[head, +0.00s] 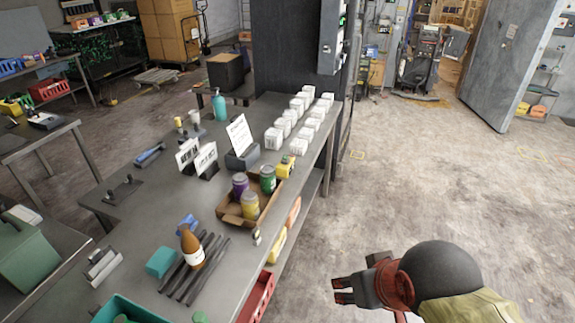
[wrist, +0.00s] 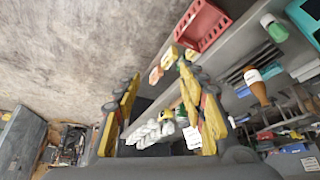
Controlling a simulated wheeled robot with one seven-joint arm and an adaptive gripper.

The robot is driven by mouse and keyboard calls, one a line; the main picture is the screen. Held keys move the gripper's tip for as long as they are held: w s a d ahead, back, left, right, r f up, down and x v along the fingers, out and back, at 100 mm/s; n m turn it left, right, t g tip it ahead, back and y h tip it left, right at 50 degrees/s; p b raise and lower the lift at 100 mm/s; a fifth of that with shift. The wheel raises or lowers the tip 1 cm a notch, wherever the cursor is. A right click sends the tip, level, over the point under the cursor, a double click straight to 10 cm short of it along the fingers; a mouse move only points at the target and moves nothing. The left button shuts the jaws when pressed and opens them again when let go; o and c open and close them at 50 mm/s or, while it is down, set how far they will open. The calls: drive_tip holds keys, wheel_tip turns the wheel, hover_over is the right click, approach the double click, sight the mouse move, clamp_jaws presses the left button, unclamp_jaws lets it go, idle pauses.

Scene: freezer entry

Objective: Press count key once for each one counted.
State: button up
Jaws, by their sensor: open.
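My gripper (head: 338,291) is open and empty, held out over the floor to the right of the grey workbench (head: 130,235). Its spread yellow fingers (wrist: 158,78) show in the wrist view. Several white cartons (head: 292,121) stand in rows at the bench's far end; they also show in the wrist view (wrist: 155,132). A small yellow device (head: 285,166) sits by the bench edge in front of them, apart from my gripper. It may carry the count key, but I cannot make out a key. A white printed sheet (head: 240,135) stands in a dark holder beside it.
A cardboard tray (head: 228,214) with several jars, a brown bottle (head: 192,247) and dark bars (head: 200,270) lie on the nearer bench. A red crate (head: 258,299) is below its edge. A dark column (head: 292,50) stands behind the cartons. The floor at right is clear.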

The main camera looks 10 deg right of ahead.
drive_tip(key=shift+c, duration=1.2)
drive_tip(key=c, duration=0.8)
clamp_jaws()
